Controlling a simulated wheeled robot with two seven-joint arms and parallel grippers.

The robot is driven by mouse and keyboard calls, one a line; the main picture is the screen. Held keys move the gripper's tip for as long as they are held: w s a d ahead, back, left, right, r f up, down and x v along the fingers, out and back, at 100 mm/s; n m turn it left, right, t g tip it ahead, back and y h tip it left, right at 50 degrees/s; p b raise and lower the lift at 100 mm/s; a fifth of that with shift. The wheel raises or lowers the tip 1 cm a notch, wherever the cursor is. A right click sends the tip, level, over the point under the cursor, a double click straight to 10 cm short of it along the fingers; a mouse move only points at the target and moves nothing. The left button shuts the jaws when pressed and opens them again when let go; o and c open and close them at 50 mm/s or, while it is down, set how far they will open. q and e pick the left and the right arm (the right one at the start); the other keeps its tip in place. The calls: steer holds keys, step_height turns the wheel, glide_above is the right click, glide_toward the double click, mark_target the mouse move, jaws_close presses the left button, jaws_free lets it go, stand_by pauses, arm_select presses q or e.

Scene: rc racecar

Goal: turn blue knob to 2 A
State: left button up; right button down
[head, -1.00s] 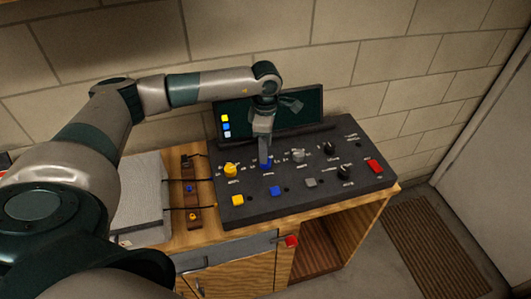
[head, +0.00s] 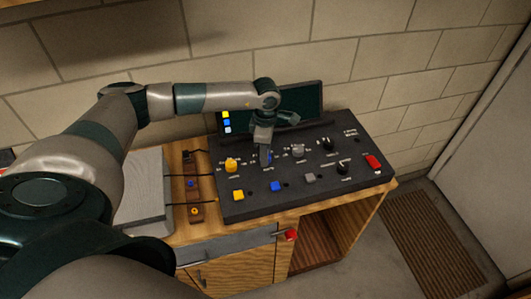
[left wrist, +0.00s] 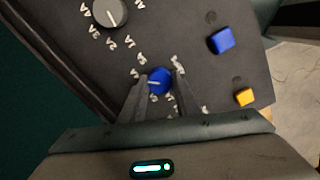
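The blue knob (left wrist: 159,80) sits on the dark control panel (left wrist: 205,75), with a white pointer line toward the left of the left wrist view. Small white labels ring it, too blurred to read surely. My left gripper (left wrist: 161,78) points down at the panel with one finger on each side of the knob, and it looks shut on it. In the head view the left gripper (head: 267,160) hides most of the blue knob (head: 270,154). My right gripper is in neither view.
A yellow knob (head: 231,165), a grey knob (head: 298,150) and black knobs (head: 343,168) stand near. Yellow (head: 238,195), blue (head: 275,186) and grey (head: 309,178) buttons line the front, with a red switch (head: 373,162) at right. A dark screen (head: 301,104) rises behind.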

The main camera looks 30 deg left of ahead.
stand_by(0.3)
arm_select(q)
steer(key=n+b, duration=0.3)
steer(key=shift+f, duration=0.2)
steer(key=n+b, duration=0.7)
steer(key=n, duration=0.2)
steer(key=shift+r, duration=0.1)
steer(key=shift+w+r+n+b, duration=0.1)
steer(key=shift+r+n+b, duration=0.1)
steer(key=shift+n+b, duration=1.25)
steer(key=shift+n+p, duration=0.45)
steer(key=shift+n, duration=0.1)
steer(key=o, duration=1)
steer(key=shift+o, duration=0.2)
